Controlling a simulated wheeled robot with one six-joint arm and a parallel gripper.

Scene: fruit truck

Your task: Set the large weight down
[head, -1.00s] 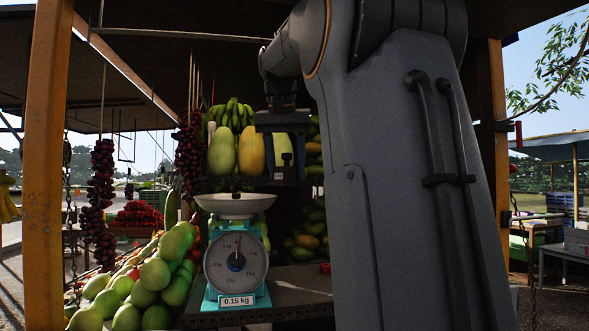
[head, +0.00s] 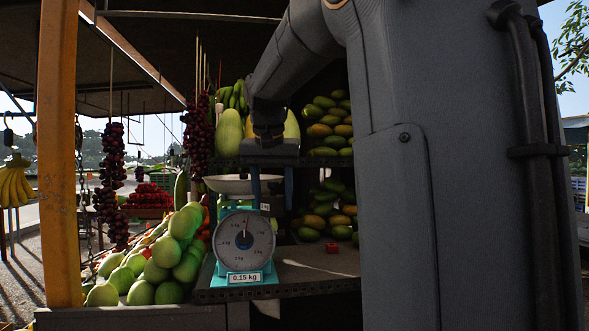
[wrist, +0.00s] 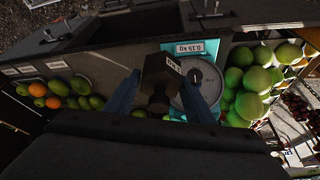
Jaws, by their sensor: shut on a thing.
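The large weight (wrist: 160,76) is black with a white label. In the wrist view it sits between the two blue fingers of my gripper (wrist: 160,98), which is shut on it. In the head view my gripper (head: 271,188) points down just right of the scale's pan, above the counter. The weight is dark and hard to make out there. The teal scale (head: 245,262) with a pale pan (head: 232,185) stands on the counter (head: 310,262) and reads 0.15 kg. In the wrist view the scale dial (wrist: 206,82) is right of the weight.
A small red object (head: 332,247) lies on the counter, right of the scale. Green mangoes (head: 160,265) are heaped at the left. Shelves of fruit (head: 325,225) stand behind. Some bare counter shows right of the scale.

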